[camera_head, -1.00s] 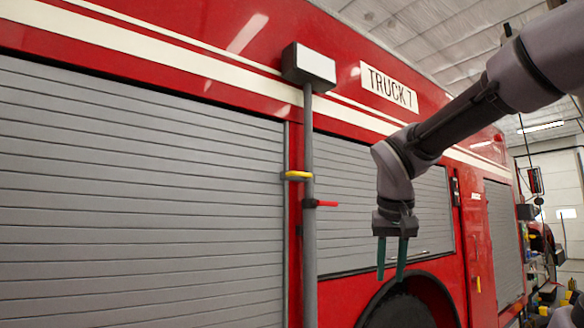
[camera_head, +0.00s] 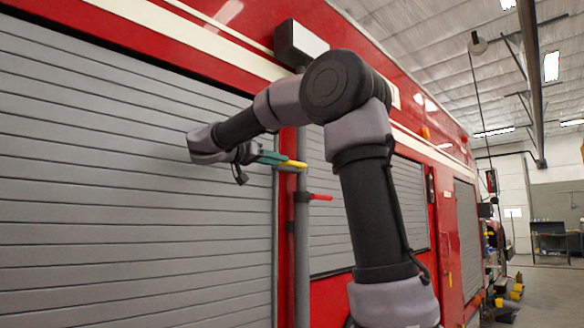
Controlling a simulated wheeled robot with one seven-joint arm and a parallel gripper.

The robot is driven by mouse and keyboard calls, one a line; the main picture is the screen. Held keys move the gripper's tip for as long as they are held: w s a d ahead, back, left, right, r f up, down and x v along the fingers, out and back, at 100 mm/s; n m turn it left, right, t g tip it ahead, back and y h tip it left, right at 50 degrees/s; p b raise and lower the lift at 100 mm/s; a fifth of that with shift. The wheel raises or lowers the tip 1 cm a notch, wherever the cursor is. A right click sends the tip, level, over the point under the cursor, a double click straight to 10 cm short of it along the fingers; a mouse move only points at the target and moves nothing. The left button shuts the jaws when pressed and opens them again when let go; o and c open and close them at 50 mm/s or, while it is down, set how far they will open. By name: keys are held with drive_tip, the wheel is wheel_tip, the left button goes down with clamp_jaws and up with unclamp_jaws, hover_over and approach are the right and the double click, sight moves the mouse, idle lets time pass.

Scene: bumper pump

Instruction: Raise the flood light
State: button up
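The flood light (camera_head: 297,42) is a dark box with a pale face on top of a grey pole (camera_head: 302,240) against the red truck. A yellow lever (camera_head: 294,164) sticks out from the pole, and a red lever (camera_head: 321,197) sits lower, pointing right. My gripper (camera_head: 280,160) has green fingers and reaches the yellow lever from the left. The fingertips overlap the lever's left end in the picture. I cannot tell whether they touch it or how far apart they are. My arm hides part of the pole's upper right side.
The grey roller shutter (camera_head: 120,200) lies close behind my gripper on the left. A second shutter (camera_head: 330,240) is right of the pole. The garage floor (camera_head: 545,295) shows at the far right, with several yellow items near the truck.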

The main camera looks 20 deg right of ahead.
sight(302, 165)
drive_tip(key=x, duration=1.1)
drive_tip(key=shift+w+d, duration=0.1)
clamp_jaws()
idle(1.1)
